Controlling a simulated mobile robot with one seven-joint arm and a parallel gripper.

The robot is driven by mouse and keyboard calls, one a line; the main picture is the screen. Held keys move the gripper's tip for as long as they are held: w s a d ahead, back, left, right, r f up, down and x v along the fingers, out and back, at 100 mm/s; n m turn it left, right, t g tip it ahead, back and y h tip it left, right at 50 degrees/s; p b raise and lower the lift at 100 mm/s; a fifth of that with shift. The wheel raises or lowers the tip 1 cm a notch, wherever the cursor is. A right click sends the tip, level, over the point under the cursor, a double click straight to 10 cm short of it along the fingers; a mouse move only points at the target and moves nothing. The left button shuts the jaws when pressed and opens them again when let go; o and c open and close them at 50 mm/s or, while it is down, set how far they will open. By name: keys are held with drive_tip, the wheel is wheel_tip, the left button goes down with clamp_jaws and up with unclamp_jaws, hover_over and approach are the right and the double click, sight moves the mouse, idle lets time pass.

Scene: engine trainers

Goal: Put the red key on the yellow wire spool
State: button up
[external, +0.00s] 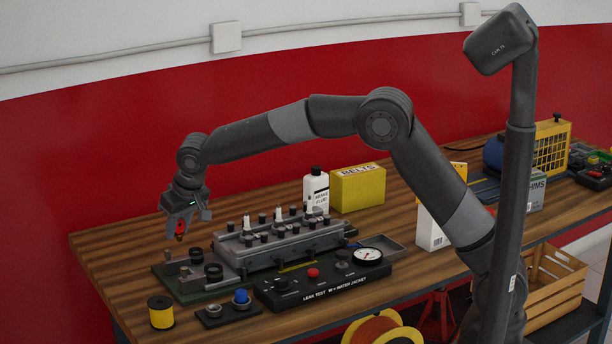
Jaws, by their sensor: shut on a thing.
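My gripper (186,218) is above the left end of the wooden bench, pointing down and shut on the red key (180,227). The key hangs between the fingers, and its lower tip is clear of the bench. The yellow wire spool (161,314) stands upright near the bench's front left edge, with a dark top. My gripper is up from the spool, apart from it, and farther back and slightly to the right in the picture. Part of the key is hidden by the fingers.
A grey engine trainer (280,245) with black knobs fills the middle of the bench (115,262). A black test panel (320,284) with a gauge lies in front of it. A small tray (228,311) with a blue knob sits right of the spool.

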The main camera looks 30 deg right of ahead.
drive_tip(key=s+d+r+n, duration=0.1)
drive_tip(key=s+r, duration=0.2)
drive_tip(key=s, duration=0.2)
approach(154, 299)
drive_tip(key=shift+w+a+f, duration=0.25)
drive_tip(key=shift+w+f, duration=0.3)
drive_tip(key=shift+w, duration=0.3)
drive_tip(key=shift+f, duration=1.95)
drive_tip(key=shift+f, duration=0.1)
drive_tip(key=o, duration=0.9)
drive_tip(key=shift+o, duration=0.2)
drive_tip(key=v, duration=1.2)
drive_tip(key=shift+d, duration=0.2)
